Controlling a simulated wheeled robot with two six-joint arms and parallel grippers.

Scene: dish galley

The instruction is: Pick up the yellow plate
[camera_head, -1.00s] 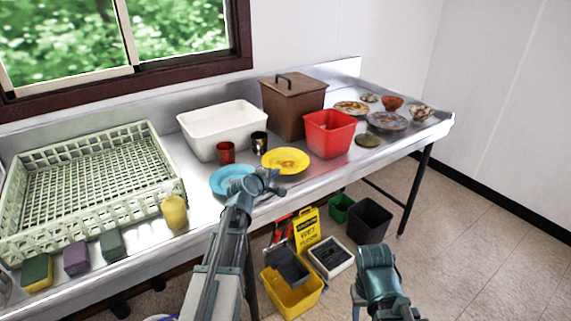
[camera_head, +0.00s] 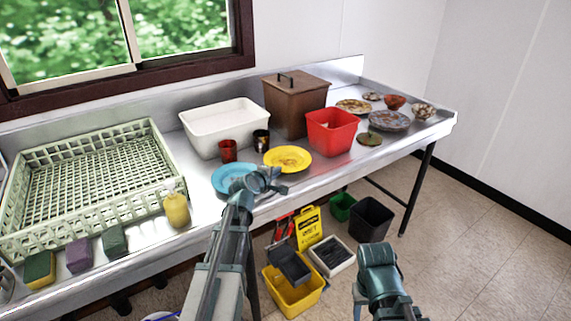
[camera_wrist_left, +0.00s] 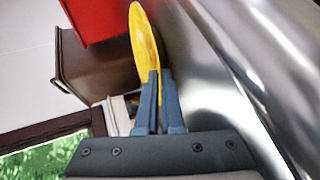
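The yellow plate (camera_head: 290,156) lies on the steel counter, just right of a blue plate (camera_head: 228,175) in the head view. My left gripper (camera_head: 277,182) is at the near edge of the yellow plate. In the left wrist view, the yellow plate (camera_wrist_left: 142,40) shows nearly edge-on. Its rim runs down between the two blue fingers of my left gripper (camera_wrist_left: 160,75), which are close together on it. The plate still looks low against the counter. Of my right arm only a teal link shows at the lower right, and its fingers are not visible.
A red bin (camera_head: 331,132), a brown lidded box (camera_head: 296,102), a white tub (camera_head: 225,127) and two cups, one red (camera_head: 228,151) and one dark (camera_head: 261,141), stand behind the plates. A dish rack (camera_head: 90,190) fills the left. Bins and a yellow sign (camera_head: 308,228) stand below.

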